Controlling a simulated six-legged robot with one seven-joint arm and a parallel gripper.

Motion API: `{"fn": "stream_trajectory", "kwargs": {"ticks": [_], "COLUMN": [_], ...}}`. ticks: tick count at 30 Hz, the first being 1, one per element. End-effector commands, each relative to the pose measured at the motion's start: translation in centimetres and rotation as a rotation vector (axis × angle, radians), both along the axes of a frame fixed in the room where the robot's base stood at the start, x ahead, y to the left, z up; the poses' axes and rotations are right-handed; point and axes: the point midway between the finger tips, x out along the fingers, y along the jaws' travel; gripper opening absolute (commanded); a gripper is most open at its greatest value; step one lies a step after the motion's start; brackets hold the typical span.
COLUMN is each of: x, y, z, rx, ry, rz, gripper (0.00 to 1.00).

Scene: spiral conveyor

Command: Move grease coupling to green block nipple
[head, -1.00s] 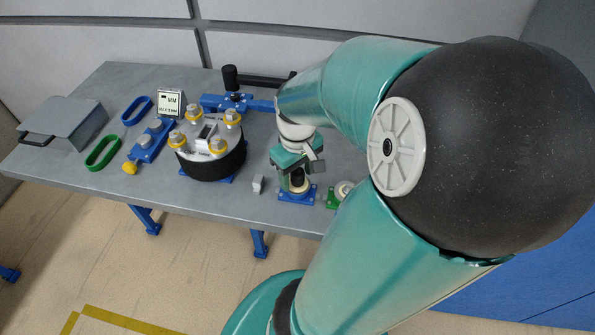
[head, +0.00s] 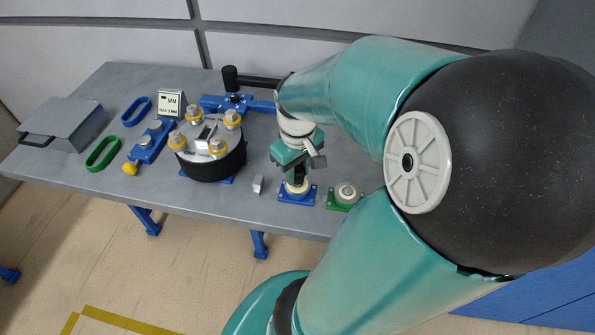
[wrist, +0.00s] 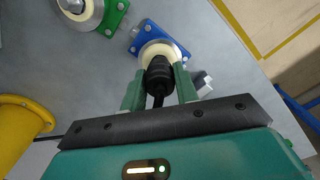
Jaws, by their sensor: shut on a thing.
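My gripper (wrist: 158,92) is shut on the black grease coupling (wrist: 159,74), with a green finger on each side of it. In the head view my gripper (head: 297,172) is over the blue block (head: 284,196). The coupling's end lies over the cream disc of the blue block (wrist: 146,27) in the wrist view; I cannot tell whether it touches the nipple there. The green block (head: 333,205), with a pale round fitting on top, stands just right of the blue block. It is at the top left in the wrist view (wrist: 117,14), partly cut off.
A small grey-white piece (head: 257,184) lies left of the blue block. A black drum (head: 212,166) with yellow-ringed fittings stands further left. A blue clamp with a black handle (head: 231,78) is behind. The table's front edge (head: 215,207) is close to the blocks.

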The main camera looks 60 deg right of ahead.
Motion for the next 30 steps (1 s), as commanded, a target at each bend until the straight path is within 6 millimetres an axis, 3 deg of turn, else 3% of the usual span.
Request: {"fn": "stream_trajectory", "kwargs": {"ticks": [30], "x": [0.0], "y": [0.0], "z": [2.9], "rx": [-0.001], "ry": [-0.001], "rz": [0.000], "gripper": [0.03]}}
